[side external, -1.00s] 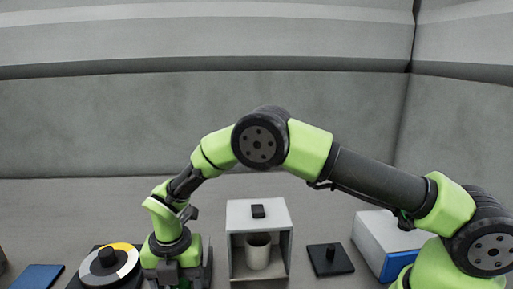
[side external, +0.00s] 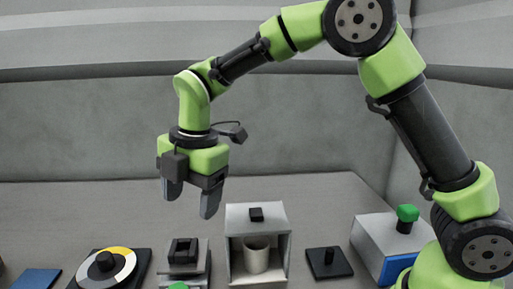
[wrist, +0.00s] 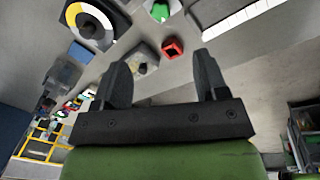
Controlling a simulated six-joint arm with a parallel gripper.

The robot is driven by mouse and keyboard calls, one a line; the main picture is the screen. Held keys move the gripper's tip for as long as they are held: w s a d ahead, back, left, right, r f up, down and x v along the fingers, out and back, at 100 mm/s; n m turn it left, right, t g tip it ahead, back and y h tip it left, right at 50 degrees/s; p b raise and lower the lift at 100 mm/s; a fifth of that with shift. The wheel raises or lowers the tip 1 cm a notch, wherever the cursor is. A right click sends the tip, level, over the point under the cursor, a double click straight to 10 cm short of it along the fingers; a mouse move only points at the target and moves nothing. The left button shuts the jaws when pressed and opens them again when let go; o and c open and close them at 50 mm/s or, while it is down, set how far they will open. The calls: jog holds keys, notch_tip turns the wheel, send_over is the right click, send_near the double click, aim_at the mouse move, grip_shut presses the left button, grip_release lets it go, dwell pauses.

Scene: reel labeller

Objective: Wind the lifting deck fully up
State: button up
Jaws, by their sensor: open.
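My gripper (side external: 190,200) points down, open and empty, in mid-air above the row of devices. Its two dark fingers stand apart in the wrist view (wrist: 163,70). Below it is a grey stepped unit with a black block (side external: 183,250) on top; I cannot tell for sure whether this is the lifting deck. To its left is a round dial (side external: 122,274) with white, yellow and dark sectors and a black knob (side external: 106,261) in the middle. The dial also shows at the upper left of the wrist view (wrist: 76,14). The deck's height cannot be read.
An open-fronted white box (side external: 240,218) holds a pale cup (side external: 256,258). A blue plate (side external: 37,279) lies far left. A green part (side external: 178,286) shows at the bottom edge.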

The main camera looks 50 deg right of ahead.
jog(key=s+d+r+m+t+y, duration=0.1)
jog(key=s+d+r+m, duration=0.5)
jog(key=m, duration=0.6)
jog(key=shift+s+r+t, duration=0.8)
jog(key=shift+s+r, duration=0.2)
jog(key=shift+s, duration=0.25)
jog(key=shift+w+a, duration=0.1)
jog(key=n+g+h, duration=0.2)
jog(key=n+g, duration=0.2)
jog(key=n, duration=1.3)
send_over(176, 286)
jog(key=f, duration=1.7)
jog(key=shift+s+a+f, duration=0.1)
jog(key=shift+s+f, duration=0.1)
jog(key=shift+s, duration=0.15)
notch_tip(176, 286, down, 9)
jog(key=shift+c, duration=0.3)
